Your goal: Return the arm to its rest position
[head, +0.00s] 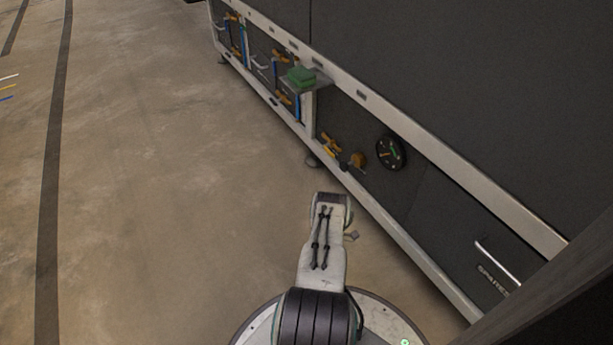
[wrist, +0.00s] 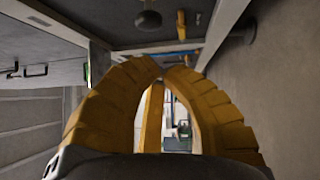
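My arm (head: 322,245) rises from my round base at the bottom of the head view and reaches forward, close to the long dark machine. Its far end stops short of the machine's lower panel. My gripper is not clearly visible in the head view. In the wrist view my gripper (wrist: 163,70) shows two yellow ribbed fingers. Their tips come together, with a narrow gap lower down between the fingers. I see nothing held between them.
The dark machine (head: 450,85) with a pale frame runs along the right. It carries a round black gauge (head: 391,152), yellow-handled valves (head: 331,143) and a shelf with a green block (head: 301,76). A handle (head: 497,262) sits lower right. Open floor (head: 170,190) lies left.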

